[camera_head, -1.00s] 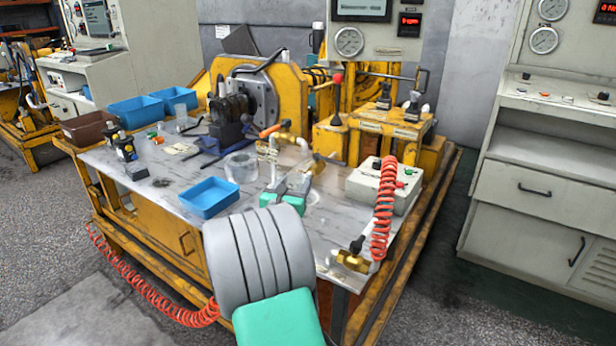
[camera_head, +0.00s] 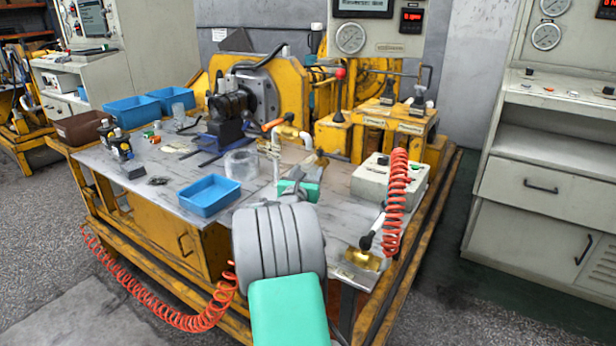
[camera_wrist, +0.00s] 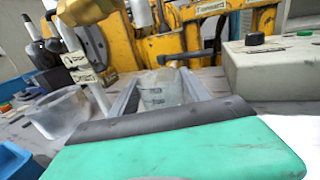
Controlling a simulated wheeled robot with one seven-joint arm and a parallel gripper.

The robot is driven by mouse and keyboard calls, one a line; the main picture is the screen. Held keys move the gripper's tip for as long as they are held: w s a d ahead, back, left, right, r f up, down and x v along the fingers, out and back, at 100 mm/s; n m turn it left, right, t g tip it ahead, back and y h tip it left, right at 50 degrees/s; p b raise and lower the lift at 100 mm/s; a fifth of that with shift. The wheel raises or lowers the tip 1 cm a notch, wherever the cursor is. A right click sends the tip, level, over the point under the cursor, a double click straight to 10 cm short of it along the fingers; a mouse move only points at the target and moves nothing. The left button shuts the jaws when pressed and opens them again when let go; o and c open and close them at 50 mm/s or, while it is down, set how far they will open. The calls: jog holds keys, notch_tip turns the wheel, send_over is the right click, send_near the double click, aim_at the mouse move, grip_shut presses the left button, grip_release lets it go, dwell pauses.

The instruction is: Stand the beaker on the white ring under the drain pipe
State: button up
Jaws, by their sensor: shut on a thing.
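My gripper (camera_wrist: 158,94) is shut on the beaker (camera_wrist: 160,84), a clear vessel with faint markings, seen between the two grey fingers in the wrist view. In the head view, my gripper (camera_head: 308,172) is over the table right of the drain pipe, and my own wrist largely hides the beaker. The white drain pipe (camera_head: 276,163) hangs below an orange-handled valve; it also shows left of the fingers in the wrist view (camera_wrist: 92,80). I cannot make out the white ring; my arm may cover it. I cannot tell whether the beaker touches the table.
A clear round container (camera_head: 241,164) and a blue tray (camera_head: 208,196) lie left of my gripper. A grey control box (camera_head: 378,181) with a coiled red hose (camera_head: 396,205) stands to the right. Yellow machinery (camera_head: 372,130) closes off the back.

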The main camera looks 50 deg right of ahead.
jog(key=shift+f, duration=0.15)
jog(key=o, duration=1.4)
jog(key=shift+r, duration=0.2)
jog(key=p+v, duration=0.2)
jog(key=v, duration=1)
jog(key=shift+s, duration=0.1)
